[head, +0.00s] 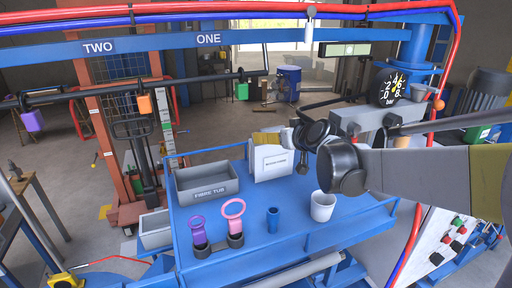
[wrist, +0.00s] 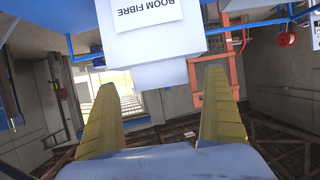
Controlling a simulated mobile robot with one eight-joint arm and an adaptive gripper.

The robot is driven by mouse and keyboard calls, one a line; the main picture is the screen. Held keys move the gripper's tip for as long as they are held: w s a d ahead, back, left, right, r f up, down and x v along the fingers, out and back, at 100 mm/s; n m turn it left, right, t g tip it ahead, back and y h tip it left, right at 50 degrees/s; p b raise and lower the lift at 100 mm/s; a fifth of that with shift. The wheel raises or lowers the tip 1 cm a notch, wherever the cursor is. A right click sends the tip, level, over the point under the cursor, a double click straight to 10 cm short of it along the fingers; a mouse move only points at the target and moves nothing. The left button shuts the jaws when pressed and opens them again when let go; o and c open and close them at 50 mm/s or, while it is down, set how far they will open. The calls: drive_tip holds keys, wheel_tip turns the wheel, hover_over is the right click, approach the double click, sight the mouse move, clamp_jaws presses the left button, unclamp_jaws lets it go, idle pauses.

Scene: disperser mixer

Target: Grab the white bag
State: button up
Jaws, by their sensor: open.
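The white bag (head: 271,165) stands upright on the blue table at its back edge, right of the fibre tub, with a dark-lettered label on its front. In the wrist view the white bag (wrist: 150,38) shows upside down at the top centre, its label reading "ROOM FIBRE" with the start cut off. My gripper (wrist: 160,82) is open, its two yellow fingers spread left and right, with the bag's edge showing ahead between the tips. In the head view my gripper (head: 266,138) is just above the bag's top; I cannot tell whether they touch.
A blue overhead beam (head: 150,46) and red and blue hoses cross above.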

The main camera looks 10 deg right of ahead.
sight(274, 130)
drive_tip(key=x, duration=0.4)
drive_tip(key=shift+w+r+p, duration=0.15)
drive_tip(key=shift+r+p, duration=0.2)
drive_tip(key=shift+r, duration=0.1)
drive_tip(key=shift+s, duration=0.25)
drive_tip(key=shift+c, duration=0.7)
drive_tip(key=shift+w, duration=0.1)
drive_tip(key=c, duration=1.3)
